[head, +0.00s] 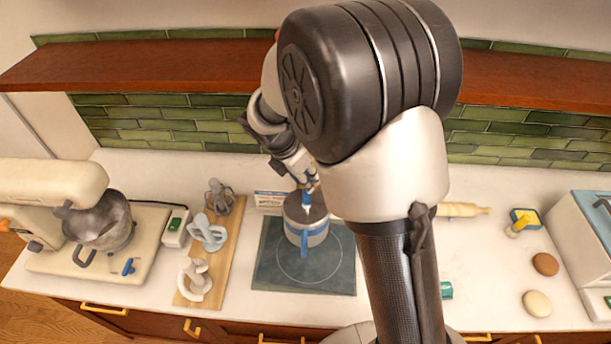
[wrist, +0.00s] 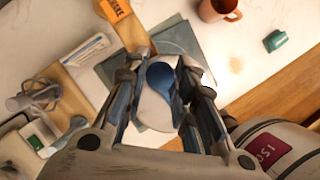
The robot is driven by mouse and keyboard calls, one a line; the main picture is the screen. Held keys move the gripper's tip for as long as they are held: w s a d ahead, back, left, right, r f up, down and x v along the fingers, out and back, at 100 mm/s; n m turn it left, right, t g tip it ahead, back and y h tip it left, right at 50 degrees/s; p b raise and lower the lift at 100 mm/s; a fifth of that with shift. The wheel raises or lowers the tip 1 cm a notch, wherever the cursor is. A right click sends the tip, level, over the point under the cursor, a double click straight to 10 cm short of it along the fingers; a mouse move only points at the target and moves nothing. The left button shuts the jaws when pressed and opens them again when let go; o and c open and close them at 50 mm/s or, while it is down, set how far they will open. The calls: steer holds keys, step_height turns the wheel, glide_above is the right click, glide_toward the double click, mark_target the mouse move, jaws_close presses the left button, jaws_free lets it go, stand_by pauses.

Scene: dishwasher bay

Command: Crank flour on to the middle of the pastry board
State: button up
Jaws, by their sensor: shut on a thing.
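The flour sifter (head: 316,241), a grey can with a blue band and blue side handle, is upright over the upper middle of the dark grey-green pastry board (head: 268,278), which has a pale circle drawn on it. I cannot tell whether the sifter rests on the board. My gripper (head: 307,189) is above the sifter, shut on its blue crank knob. In the wrist view the blue knob (wrist: 160,76) sits between the fingers (wrist: 163,85), over the pale sifter top (wrist: 152,112). Part of the board (wrist: 117,76) shows behind. No flour can be made out on the board.
A stand mixer (head: 60,190) and a wooden board (head: 218,258) with mixer attachments are at left. A white label card (head: 270,199) stands behind the pastry board. A wooden shelf (head: 150,62) runs above.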

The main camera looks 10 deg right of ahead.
steer(key=c, duration=0.4)
steer(key=shift+o, duration=0.2)
